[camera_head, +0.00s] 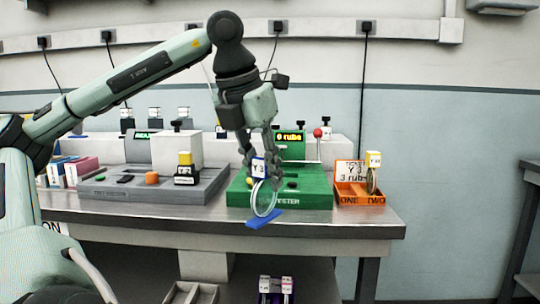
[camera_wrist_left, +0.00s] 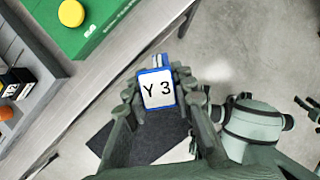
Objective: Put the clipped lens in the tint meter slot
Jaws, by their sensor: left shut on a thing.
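My left gripper (camera_head: 260,164) is shut on the white-and-blue clip labelled Y 3 (camera_head: 258,168). A clear round lens (camera_head: 265,200) hangs below the clip, in front of the green tester (camera_head: 305,198). In the left wrist view the Y 3 label (camera_wrist_left: 157,90) sits between the fingers of my left gripper (camera_wrist_left: 157,78); the lens is hidden there. A grey device (camera_head: 105,190) stands left of the green tester; its lettering is too small to read, and I cannot tell if it is the tint meter.
An orange tray (camera_head: 362,201) holds a Y 3 ticket (camera_head: 350,172) and a yellow-topped clipped piece (camera_head: 373,172). A flat blue piece (camera_head: 264,218) shows at the tester's front. A red-knobbed lever (camera_head: 318,133) rises behind the tester. The table's front edge (camera_head: 350,230) is close below.

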